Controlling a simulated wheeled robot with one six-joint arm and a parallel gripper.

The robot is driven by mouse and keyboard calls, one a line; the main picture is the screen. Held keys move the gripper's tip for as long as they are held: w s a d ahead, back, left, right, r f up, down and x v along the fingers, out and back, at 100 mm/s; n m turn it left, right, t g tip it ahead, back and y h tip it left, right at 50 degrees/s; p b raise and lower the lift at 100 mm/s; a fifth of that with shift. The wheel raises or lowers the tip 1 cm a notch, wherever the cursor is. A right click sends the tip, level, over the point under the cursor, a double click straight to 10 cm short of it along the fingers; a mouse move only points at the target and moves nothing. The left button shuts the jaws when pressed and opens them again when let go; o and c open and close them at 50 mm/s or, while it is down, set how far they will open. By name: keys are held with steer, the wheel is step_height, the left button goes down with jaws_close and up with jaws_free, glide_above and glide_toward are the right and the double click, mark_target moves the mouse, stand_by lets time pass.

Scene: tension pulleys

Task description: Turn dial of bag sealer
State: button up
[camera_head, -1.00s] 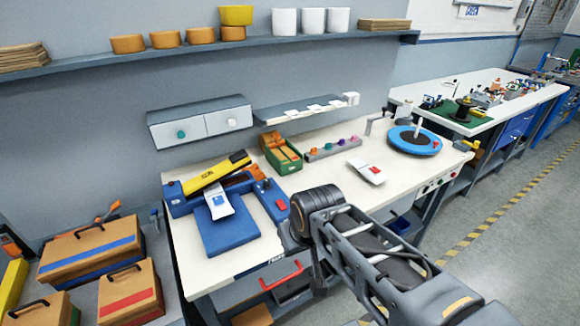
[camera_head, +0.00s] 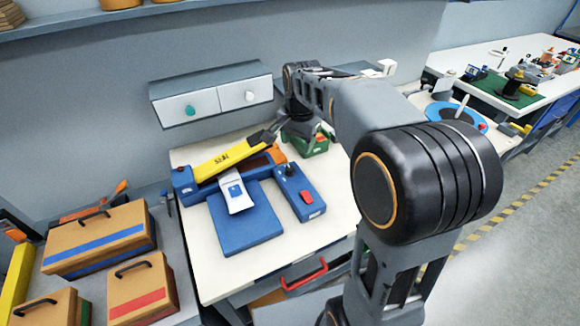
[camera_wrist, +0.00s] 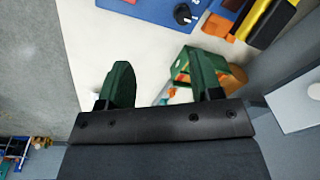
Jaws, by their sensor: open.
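The bag sealer is blue with a raised yellow arm (camera_head: 225,157) marked SEAL. Its blue control box (camera_head: 300,192) carries a black dial (camera_head: 290,171) and a red switch. The dial also shows in the wrist view (camera_wrist: 183,13), at the top edge on the blue box. My gripper (camera_wrist: 160,72) is open and empty, with its two dark green fingers apart. In the head view it is small and partly hidden by my arm, above the back of the table near the sealer. The dial lies apart from the fingers, beyond their tips in the wrist view.
A green bin (camera_head: 308,142) with orange contents stands behind the control box; it shows close to my right finger in the wrist view (camera_wrist: 183,62). A white pouch (camera_head: 236,191) lies at the sealer's front.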

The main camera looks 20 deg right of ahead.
mark_target(290, 167)
steer(key=w+f+m+g, duration=0.1)
steer(key=w+f+m, duration=0.3)
steer(key=w, duration=0.4)
steer(key=shift+m, duration=0.3)
step_height(290, 167, down, 14)
steer(key=shift+s+r+p, duration=0.15)
steer(key=shift+r+p, duration=0.1)
steer(key=shift+p, duration=0.1)
steer(key=c, duration=0.9)
